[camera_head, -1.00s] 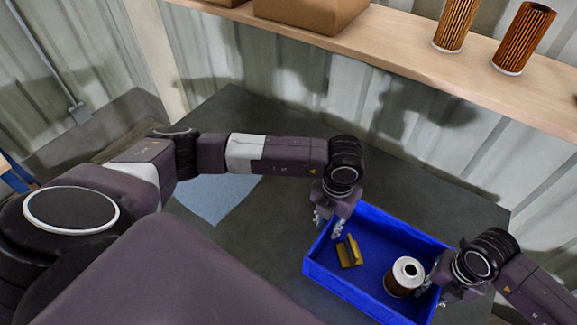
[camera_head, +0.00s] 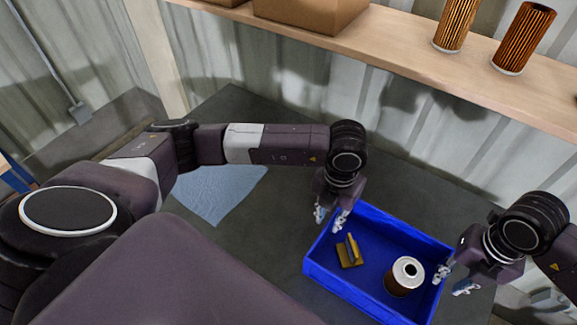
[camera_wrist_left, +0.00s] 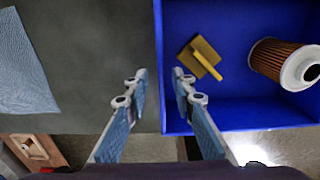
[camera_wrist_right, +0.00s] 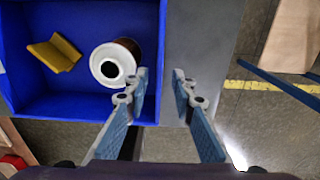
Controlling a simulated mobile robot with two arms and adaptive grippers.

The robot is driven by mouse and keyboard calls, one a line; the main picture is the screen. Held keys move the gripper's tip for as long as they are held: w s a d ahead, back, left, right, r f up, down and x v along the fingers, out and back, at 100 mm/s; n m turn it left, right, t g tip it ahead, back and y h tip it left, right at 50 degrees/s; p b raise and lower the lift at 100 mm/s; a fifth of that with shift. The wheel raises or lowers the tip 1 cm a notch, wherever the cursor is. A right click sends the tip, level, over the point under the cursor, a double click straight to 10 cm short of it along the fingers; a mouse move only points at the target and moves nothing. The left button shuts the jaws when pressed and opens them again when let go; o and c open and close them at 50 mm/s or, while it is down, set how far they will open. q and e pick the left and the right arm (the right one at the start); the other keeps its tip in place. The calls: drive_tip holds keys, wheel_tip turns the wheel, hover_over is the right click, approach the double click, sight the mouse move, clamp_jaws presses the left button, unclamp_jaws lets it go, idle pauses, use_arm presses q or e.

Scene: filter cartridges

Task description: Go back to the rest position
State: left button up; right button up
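My left gripper (camera_head: 331,217) is open and empty above the left rim of the blue bin (camera_head: 337,281). In the left wrist view its fingers (camera_wrist_left: 160,88) stand apart at the bin wall. My right gripper (camera_head: 454,280) is open and empty just off the bin's right edge. In the right wrist view its fingers (camera_wrist_right: 158,88) are apart with nothing between them. Inside the bin are a brown filter cartridge (camera_head: 404,277) with a white end cap and a yellow angled bracket (camera_head: 349,252). In the left wrist view the cartridge (camera_wrist_left: 280,60) appears lying or tilted.
A blue cloth (camera_head: 218,190) lies on the dark table (camera_head: 270,225) left of the bin. A wooden shelf (camera_head: 410,62) behind holds a cardboard box (camera_head: 310,12) and two upright filter cartridges, one left (camera_head: 455,25) and one right (camera_head: 522,40).

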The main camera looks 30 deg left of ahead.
drive_tip(key=shift+r, duration=0.5)
